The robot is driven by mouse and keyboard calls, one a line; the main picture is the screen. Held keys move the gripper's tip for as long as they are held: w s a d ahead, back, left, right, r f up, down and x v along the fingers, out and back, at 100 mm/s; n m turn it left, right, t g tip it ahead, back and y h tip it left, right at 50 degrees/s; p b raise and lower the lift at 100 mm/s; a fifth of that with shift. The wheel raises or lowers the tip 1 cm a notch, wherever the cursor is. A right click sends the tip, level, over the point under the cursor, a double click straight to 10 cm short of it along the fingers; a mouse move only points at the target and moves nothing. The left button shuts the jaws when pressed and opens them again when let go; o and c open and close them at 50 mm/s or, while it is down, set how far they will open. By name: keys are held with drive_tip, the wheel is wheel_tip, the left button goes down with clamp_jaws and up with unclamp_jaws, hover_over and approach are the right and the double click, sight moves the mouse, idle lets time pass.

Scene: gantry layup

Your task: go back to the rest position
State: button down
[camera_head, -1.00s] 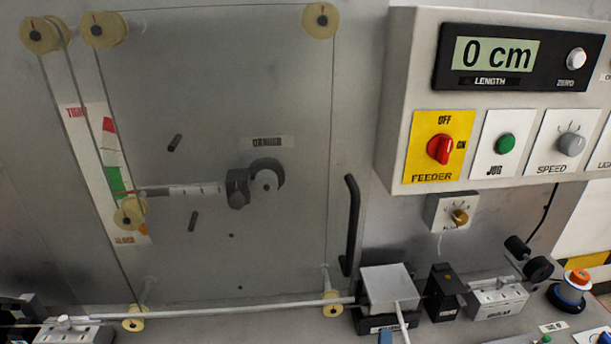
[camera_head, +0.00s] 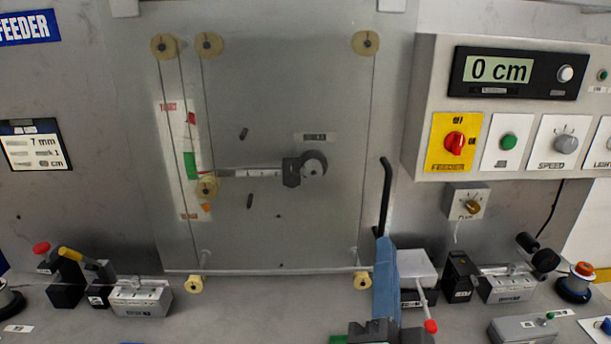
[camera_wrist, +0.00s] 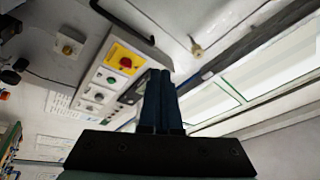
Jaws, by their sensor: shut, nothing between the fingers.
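My gripper (camera_head: 386,242) stands upright in the lower middle of the head view. Its blue fingers are together with nothing between them. It appears in front of the bench, overlapping the left side of a grey block device (camera_head: 417,268); I cannot tell the gap in depth. In the wrist view the closed blue fingers (camera_wrist: 160,74) point up from a dark gripper body. The yellow feeder switch panel shows beyond them in that view (camera_wrist: 125,61).
A clear door with rollers (camera_head: 270,120) and a black handle (camera_head: 384,200) stands behind. The control box (camera_head: 425,120) reads 0 cm. Bench devices include a left clamp (camera_head: 140,300), a red-tipped lever (camera_head: 431,326) and an orange-topped knob (camera_head: 583,270).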

drive_tip(key=s+a+r+n+t+y, duration=0.1)
drive_tip(key=s+a+r+n+t, duration=0.1)
drive_tip(key=r, duration=0.7)
drive_tip(key=s+a+r+n+t+y, duration=0.1)
drive_tip(key=s+a+r+n+t, duration=0.1)
drive_tip(key=r+n, duration=0.4)
drive_tip(key=s+a+r+n+t+y, duration=0.1)
drive_tip(key=s+a+r+n, duration=0.3)
drive_tip(key=r, duration=0.9)
drive_tip(key=shift+a+r+n+t+y+p, duration=0.3)
drive_tip(key=shift+a+n+t+p, duration=0.1)
drive_tip(key=shift+a+n+t, duration=0.3)
drive_tip(key=shift+a, duration=0.1)
